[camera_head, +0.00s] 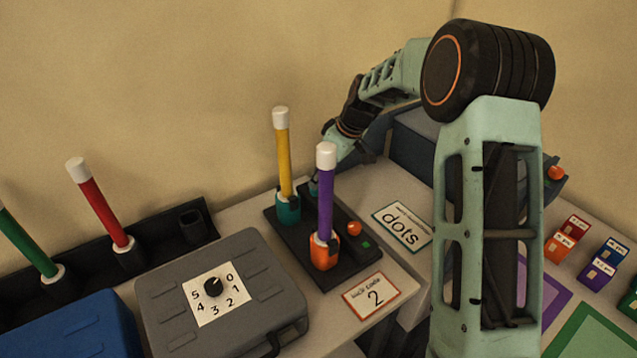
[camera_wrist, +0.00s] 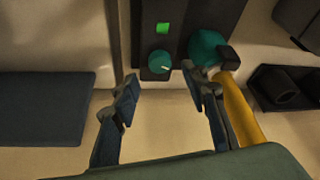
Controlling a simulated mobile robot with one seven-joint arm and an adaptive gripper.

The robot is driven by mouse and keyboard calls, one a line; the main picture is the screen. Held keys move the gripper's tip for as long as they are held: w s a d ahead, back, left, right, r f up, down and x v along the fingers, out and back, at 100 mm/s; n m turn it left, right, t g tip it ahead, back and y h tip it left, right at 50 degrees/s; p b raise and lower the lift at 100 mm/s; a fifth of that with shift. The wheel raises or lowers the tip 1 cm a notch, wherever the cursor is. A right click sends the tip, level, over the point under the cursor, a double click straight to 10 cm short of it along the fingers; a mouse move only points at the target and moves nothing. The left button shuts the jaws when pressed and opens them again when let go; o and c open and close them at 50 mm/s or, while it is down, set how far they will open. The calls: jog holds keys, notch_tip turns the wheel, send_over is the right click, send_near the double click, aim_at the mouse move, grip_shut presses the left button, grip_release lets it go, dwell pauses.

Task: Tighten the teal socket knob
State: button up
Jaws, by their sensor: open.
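The teal socket knob (camera_wrist: 159,62) is round with a pale pointer line and shows in the wrist view below a lit green square (camera_wrist: 163,28). The teal socket (camera_wrist: 207,47) is beside it at the right. In the head view the teal socket (camera_head: 288,209) holds an upright yellow tube (camera_head: 284,155) with a white cap; I cannot make out its knob there. My gripper (camera_wrist: 166,90) is open and empty, its fingertips either side of the knob's line and apart from it. In the head view my gripper (camera_head: 316,184) is partly hidden behind the purple tube (camera_head: 328,190).
The black base (camera_head: 338,275) also bears an orange socket (camera_head: 324,252) and an orange knob (camera_head: 354,228). A grey case (camera_head: 165,285) stands left. The yellow tube (camera_wrist: 242,110) is close to my right finger.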

jog(key=v, duration=0.7)
jog(key=shift+r, duration=0.15)
